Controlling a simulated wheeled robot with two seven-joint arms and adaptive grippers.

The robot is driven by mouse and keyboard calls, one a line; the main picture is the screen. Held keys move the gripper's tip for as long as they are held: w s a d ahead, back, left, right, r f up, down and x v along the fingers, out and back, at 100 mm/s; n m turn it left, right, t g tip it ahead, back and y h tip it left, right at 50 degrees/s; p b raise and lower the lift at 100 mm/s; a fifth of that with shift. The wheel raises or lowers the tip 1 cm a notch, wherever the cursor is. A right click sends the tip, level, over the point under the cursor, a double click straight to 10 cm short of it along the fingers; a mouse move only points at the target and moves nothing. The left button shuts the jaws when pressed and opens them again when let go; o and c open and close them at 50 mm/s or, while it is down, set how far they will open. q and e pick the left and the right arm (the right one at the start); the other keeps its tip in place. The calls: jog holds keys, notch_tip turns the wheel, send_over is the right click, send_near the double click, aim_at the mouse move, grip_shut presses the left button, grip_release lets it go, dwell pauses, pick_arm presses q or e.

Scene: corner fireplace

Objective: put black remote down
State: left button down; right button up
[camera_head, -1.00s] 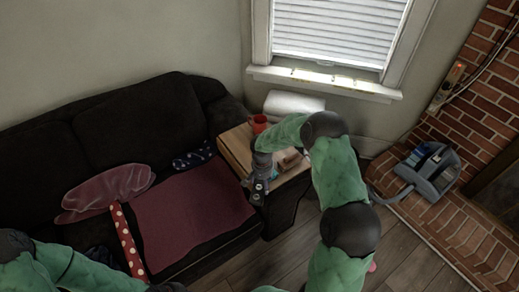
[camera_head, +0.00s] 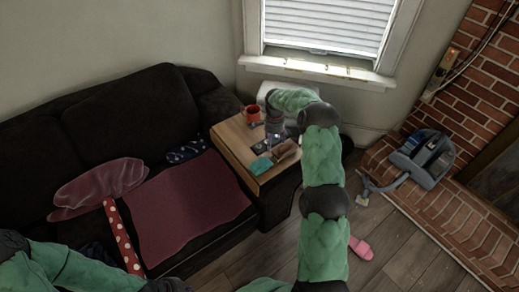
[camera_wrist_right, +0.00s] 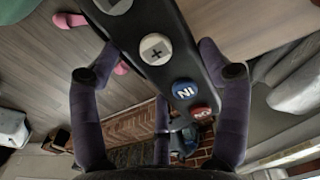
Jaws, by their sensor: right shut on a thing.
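The black remote (camera_wrist_right: 165,62) shows large in the right wrist view, with white, blue and red buttons. It lies between the two fingers of my right gripper (camera_wrist_right: 160,78), which is shut on it. In the head view my right gripper (camera_head: 274,138) is over the wooden side table (camera_head: 232,132) beside the couch. The remote is too small and covered there to make out clearly, and I cannot tell whether it touches the tabletop. My left arm crosses the bottom left corner of the head view; its gripper is out of frame.
On the side table are a red mug (camera_head: 251,113), a teal item (camera_head: 261,165) and a brown item (camera_head: 286,150). The dark couch (camera_head: 130,120) stands to the left. A grey vacuum (camera_head: 424,157) sits on the brick hearth. A pink slipper (camera_head: 360,248) lies on the floor.

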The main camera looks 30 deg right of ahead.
jog(key=w+a+f+b, duration=0.1)
jog(key=w+f, duration=0.1)
jog(key=w+a+f+b, duration=0.1)
jog(key=w+f, duration=0.1)
jog(key=w+f+b, duration=0.1)
jog(key=w+f, duration=0.1)
jog(key=shift+w+a+f, duration=0.15)
jog(key=shift+a+f, duration=0.15)
jog(key=shift+a, duration=0.1)
jog(key=shift+w+f+b, duration=0.1)
jog(key=shift+f+b, duration=0.75)
jog(key=shift+f, duration=0.75)
jog(key=shift+f, duration=0.15)
jog(key=o, duration=1.2)
jog(key=shift+o, duration=0.3)
